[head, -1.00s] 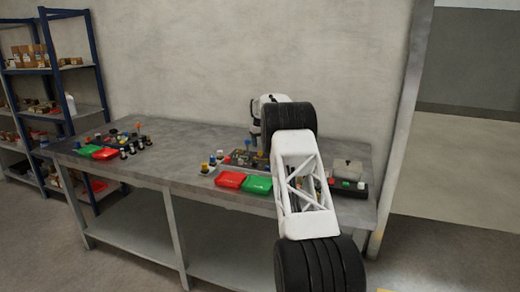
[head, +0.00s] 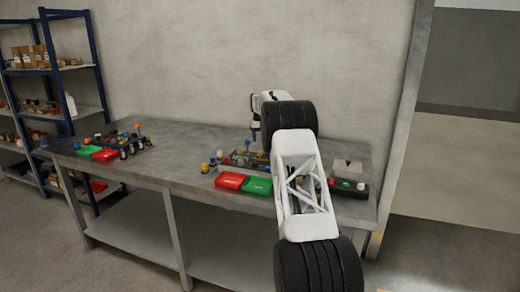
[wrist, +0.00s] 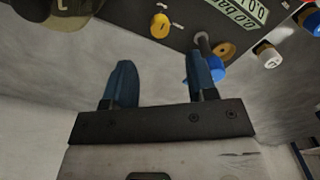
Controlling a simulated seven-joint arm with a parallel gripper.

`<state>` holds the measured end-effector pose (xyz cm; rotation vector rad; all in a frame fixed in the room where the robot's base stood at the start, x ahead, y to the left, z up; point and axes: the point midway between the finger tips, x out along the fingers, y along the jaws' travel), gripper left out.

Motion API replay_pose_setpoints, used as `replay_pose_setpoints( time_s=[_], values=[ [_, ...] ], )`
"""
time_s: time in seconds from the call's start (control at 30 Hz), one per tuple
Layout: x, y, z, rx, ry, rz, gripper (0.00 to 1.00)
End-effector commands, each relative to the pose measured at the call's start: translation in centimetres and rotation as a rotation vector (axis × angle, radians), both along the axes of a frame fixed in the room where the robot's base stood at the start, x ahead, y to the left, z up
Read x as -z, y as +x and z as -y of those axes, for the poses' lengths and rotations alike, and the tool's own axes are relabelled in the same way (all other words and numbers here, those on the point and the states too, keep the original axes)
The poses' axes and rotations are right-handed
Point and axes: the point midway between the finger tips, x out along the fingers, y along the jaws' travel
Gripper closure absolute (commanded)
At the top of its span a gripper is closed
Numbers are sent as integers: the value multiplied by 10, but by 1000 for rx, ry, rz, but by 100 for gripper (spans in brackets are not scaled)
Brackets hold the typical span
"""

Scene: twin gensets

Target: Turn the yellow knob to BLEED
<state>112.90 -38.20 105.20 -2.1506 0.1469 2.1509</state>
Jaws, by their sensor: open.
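A yellow knob (wrist: 160,25) sits on a dark panel at the top of the wrist view, beyond and between my fingertips. Its pointer and any BLEED marking cannot be read. My gripper (wrist: 160,62) is open, its two blue fingers apart with nothing between them. The right finger overlaps the view of a grey stem and a blue knob (wrist: 214,71); I cannot tell whether they touch. In the head view my gripper (head: 254,122) is above the right-hand equipment (head: 240,158) on the bench, partly hidden by my arm.
A dark round cap (wrist: 60,14) is at upper left. Red (head: 230,180) and green (head: 257,185) blocks front the right-hand equipment. The bench (head: 175,165) is clear between both sets.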

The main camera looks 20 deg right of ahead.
Motion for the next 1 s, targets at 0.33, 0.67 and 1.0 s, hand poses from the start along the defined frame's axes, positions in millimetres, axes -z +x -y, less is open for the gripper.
replay_pose_setpoints(
  time_s=[0.33, 0.67, 1.0],
  values=[
    [1, 0, 0, 253, 0, 0, 48],
    [0, -1, 0, 271, 0, 0, 48],
    [14, -1, 0, 270, 0, -2, 48]
  ],
)
